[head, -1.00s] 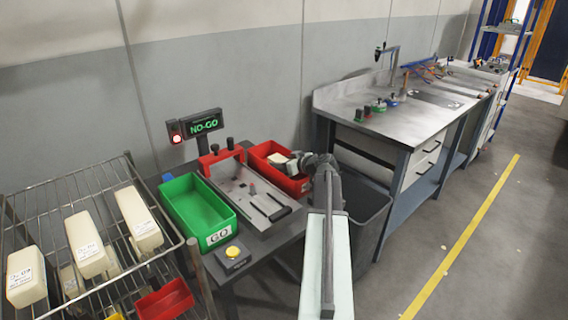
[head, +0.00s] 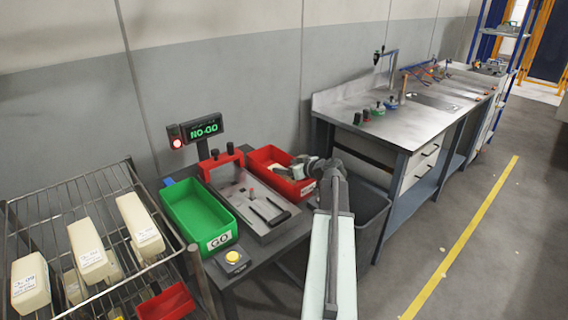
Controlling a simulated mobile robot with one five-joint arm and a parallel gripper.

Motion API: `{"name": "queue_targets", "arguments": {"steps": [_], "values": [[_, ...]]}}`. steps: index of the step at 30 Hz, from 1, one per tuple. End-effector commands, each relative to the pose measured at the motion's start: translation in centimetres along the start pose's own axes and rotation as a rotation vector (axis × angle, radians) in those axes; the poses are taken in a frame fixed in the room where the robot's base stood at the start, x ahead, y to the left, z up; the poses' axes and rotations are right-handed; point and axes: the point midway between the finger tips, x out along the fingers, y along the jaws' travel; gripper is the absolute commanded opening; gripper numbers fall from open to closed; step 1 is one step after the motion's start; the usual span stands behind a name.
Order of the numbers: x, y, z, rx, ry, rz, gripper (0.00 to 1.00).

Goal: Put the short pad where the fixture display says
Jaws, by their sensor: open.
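The fixture display (head: 206,129) reads NO-GO in green, with a lit red lamp (head: 177,143) beside it. A small cream piece, apparently the short pad (head: 274,168), shows inside the red bin (head: 255,157). My gripper (head: 292,170) is at the right part of this bin, just right of the cream piece. It is open, though its fingers are small and partly hidden by its own body. I cannot tell whether it touches the piece. The green bin (head: 178,187), labelled GO, looks empty. The fixture (head: 243,194), with its red bridge, stands between the bins.
A wire rack (head: 128,172) at the left holds several cream blocks (head: 90,250) and a small red bin (head: 166,302). A yellow button (head: 232,256) sits at the bench front. A dark waste bin (head: 368,214) stands right of the bench. A steel workbench (head: 430,120) lies beyond.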

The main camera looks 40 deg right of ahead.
Motion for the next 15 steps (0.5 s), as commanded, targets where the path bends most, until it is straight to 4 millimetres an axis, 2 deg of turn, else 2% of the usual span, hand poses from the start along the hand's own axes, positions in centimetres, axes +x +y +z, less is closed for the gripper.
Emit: {"name": "queue_targets", "arguments": {"steps": [1,6,10,15], "values": [[-1.9,-0.2,-0.5,0.002,0.000,0.003,0.72],[-5.9,-0.2,-0.3,0.001,0.000,0.002,0.72],[-7.7,-0.1,-0.2,0.001,0.000,0.001,0.72],[-8.5,-0.1,0.0,0.000,0.000,-0.001,0.72]]}}
